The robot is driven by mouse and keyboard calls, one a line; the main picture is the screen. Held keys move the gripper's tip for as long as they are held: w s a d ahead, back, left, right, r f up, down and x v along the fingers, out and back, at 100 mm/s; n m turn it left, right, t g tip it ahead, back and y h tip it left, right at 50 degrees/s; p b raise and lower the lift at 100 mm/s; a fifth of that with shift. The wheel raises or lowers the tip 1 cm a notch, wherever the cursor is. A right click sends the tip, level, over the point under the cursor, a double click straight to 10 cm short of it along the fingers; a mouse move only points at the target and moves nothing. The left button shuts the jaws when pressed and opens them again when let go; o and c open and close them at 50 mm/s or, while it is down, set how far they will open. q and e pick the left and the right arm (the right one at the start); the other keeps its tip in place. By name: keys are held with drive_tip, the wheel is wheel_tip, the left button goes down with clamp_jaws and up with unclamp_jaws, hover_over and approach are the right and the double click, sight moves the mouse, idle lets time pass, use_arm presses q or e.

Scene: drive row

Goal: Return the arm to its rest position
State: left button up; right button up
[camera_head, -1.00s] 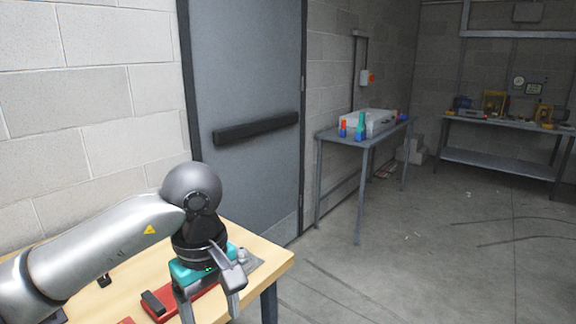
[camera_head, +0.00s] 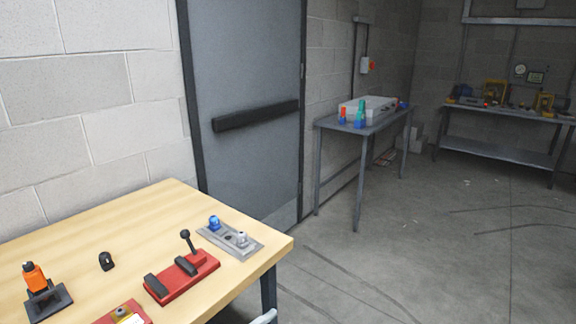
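Neither gripper shows in the head view now. A small grey-white rounded piece (camera_head: 264,317) shows at the bottom edge, beside the table; it looks like part of my arm, but I cannot tell which part. The wooden table (camera_head: 120,235) at the lower left is in plain view, with no arm over it.
On the table are a red fixture with a black lever (camera_head: 185,275), a grey plate with blue and silver knobs (camera_head: 230,240), an orange item on a black stand (camera_head: 38,285), and a small black piece (camera_head: 106,261). A grey door (camera_head: 245,70) stands behind. Open floor (camera_head: 420,250) lies right.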

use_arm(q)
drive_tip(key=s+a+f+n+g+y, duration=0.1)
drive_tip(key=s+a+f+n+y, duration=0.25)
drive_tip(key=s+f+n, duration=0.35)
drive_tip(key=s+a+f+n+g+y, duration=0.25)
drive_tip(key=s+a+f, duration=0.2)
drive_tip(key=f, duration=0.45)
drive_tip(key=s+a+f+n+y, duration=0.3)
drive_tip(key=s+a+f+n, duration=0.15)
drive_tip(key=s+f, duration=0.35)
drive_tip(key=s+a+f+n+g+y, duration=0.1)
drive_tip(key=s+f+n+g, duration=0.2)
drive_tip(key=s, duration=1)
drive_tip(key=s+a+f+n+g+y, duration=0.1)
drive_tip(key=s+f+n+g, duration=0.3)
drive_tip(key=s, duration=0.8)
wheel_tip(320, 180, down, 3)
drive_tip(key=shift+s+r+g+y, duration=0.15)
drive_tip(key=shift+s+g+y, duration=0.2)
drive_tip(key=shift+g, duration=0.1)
